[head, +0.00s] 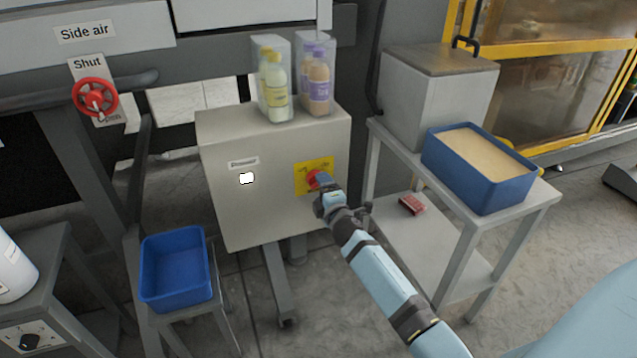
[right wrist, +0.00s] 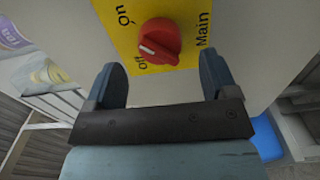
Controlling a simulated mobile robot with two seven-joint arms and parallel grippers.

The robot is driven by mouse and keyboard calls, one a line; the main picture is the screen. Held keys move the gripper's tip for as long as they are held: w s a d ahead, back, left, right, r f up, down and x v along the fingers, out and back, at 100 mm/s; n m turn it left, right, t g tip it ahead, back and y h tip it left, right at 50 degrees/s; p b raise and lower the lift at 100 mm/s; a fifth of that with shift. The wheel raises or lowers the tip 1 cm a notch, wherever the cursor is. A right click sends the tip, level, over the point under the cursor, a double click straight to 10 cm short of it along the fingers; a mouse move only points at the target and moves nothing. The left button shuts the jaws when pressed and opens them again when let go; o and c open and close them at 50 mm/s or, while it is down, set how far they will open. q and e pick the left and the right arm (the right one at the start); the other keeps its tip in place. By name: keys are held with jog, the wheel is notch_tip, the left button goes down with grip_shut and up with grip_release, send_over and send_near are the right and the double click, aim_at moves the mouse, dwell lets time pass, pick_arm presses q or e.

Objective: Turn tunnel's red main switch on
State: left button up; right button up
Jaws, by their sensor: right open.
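The red main switch (head: 313,179) is a round knob on a yellow plate (head: 299,180) on the front of a grey cabinet (head: 222,215). In the right wrist view the red knob (right wrist: 160,41) has a white mark that points to the "Off" label; "On" is at the plate's upper left and "Main" at its right. My right gripper (head: 322,190) is in front of the plate and partly hides the knob in the head view. In the right wrist view its fingers (right wrist: 160,64) are apart, one to each side below the knob, with nothing between them. My left gripper is not in view.
A small white indicator (head: 246,178) sits left of the switch. Bottles in clear holders (head: 273,85) stand on the cabinet. A stand at right bears a blue tray (head: 480,182); an empty blue bin (head: 175,268) is at lower left. A red handwheel (head: 95,98) is at upper left.

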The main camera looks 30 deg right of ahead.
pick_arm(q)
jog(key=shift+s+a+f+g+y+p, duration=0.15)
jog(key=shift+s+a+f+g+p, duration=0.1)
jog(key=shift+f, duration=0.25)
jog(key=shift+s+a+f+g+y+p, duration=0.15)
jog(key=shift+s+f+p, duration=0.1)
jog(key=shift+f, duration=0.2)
pick_arm(e)
jog(key=v, duration=1)
jog(key=shift+a, duration=0.1)
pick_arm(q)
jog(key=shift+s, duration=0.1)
